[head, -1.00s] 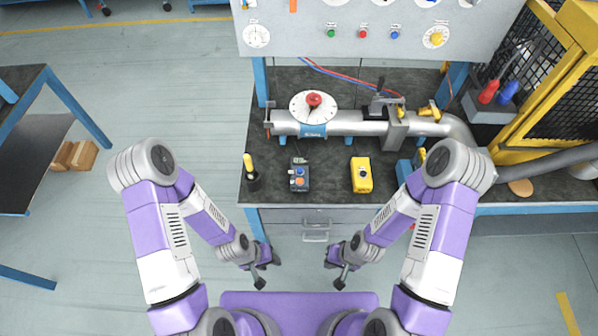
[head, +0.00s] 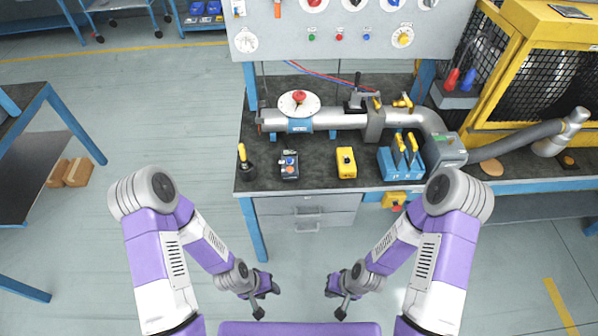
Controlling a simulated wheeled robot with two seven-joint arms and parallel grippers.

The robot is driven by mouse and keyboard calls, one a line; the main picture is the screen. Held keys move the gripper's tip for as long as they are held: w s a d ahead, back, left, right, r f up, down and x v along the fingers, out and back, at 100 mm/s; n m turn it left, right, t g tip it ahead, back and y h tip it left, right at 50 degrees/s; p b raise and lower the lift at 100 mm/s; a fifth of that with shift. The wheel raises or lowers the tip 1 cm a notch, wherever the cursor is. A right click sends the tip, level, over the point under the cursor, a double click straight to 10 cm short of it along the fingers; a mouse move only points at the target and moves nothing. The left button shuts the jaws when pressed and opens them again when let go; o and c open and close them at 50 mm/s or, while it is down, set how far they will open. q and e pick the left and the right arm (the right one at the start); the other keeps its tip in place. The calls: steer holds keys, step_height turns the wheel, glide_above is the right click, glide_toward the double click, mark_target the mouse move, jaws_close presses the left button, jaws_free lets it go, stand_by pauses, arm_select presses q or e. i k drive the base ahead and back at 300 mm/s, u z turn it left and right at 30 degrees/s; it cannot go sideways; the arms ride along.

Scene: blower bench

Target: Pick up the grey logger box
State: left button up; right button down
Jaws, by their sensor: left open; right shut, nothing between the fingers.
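A grey box with a small green panel (head: 449,149) stands on the bench at the right, beside the blue holder and below the pipe's bend; it looks like the grey logger box. My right upper arm is just below it in the picture. My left gripper (head: 267,301) is open and empty, in front of the bench and below its drawers in the picture. My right gripper (head: 335,302) is shut and empty, a little to the right of the left one. Both are well away from the grey box.
On the bench (head: 315,178) are a dark control box (head: 289,165), a yellow box (head: 346,162), a blue holder with yellow-handled tools (head: 403,160) and a metal pipe with a red-knobbed dial (head: 299,103). A yellow caged machine (head: 540,60) stands at the right.

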mark_target(293, 153)
steer(key=z, duration=0.75)
steer(key=i, duration=0.4)
steer(key=z, duration=0.05)
